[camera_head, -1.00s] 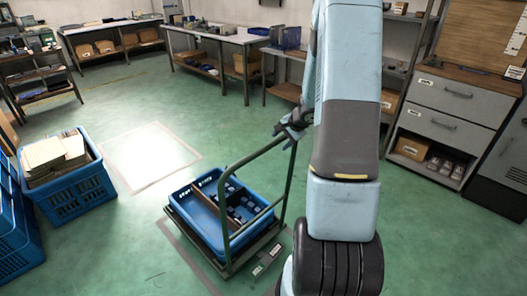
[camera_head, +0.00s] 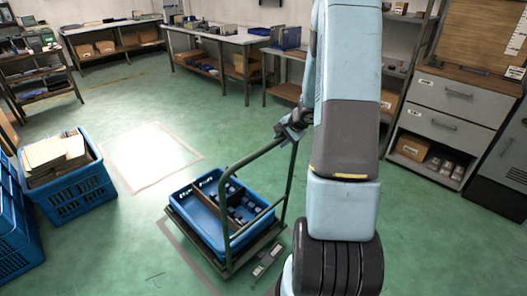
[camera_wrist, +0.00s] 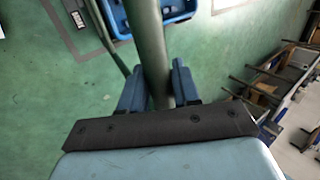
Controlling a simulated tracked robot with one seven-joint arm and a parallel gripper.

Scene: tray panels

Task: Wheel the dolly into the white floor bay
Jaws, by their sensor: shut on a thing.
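The dolly (camera_head: 216,262) stands on the green floor in the head view, with a blue crate (camera_head: 196,225) of small parts on its deck. Its green handle (camera_head: 262,150) rises at the right side. My gripper (camera_head: 293,128) is at the handle's top far corner. In the wrist view my gripper (camera_wrist: 160,88) has its two blue fingers shut on the green handle tube (camera_wrist: 150,50). The white floor bay (camera_head: 152,158) is a bright rectangle with a pale outline, beyond the dolly and to its left. The dolly is outside the bay.
A blue crate with cardboard (camera_head: 68,180) stands just left of the bay. Workbenches (camera_head: 215,45) line the back, and a grey drawer cabinet (camera_head: 450,115) stands at the right. The floor between dolly and bay is clear. A darker outline (camera_head: 185,248) lies around the dolly.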

